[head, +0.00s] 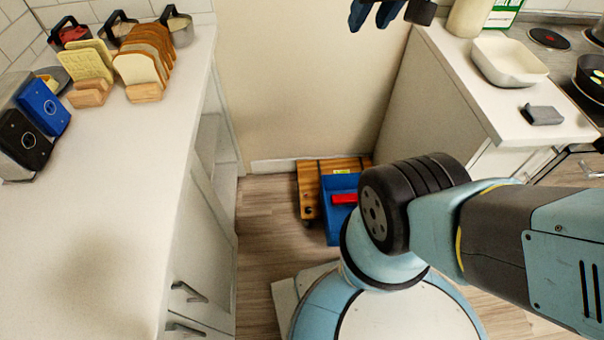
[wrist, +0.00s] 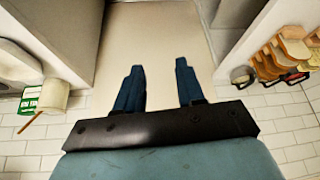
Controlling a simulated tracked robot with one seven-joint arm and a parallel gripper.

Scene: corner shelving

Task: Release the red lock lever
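The red lock lever (head: 344,198) is a short red bar on a blue box-like body (head: 340,184), low down near the floor in the head view. A wooden piece (head: 310,192) stands behind and beside the blue body. My own arm hides part of its right side. My gripper (head: 373,18) is at the top edge of the head view, well above the lever and apart from it. In the wrist view my gripper (wrist: 159,66) has its two blue fingers spread with nothing between them. The lever is not visible in the wrist view.
A long white counter (head: 120,200) runs along the left, with bread racks (head: 140,75) and a blue and black appliance (head: 42,105). The right counter (head: 500,110) holds a white dish (head: 508,62) and a grey block (head: 541,115). The floor (head: 258,235) between them is narrow.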

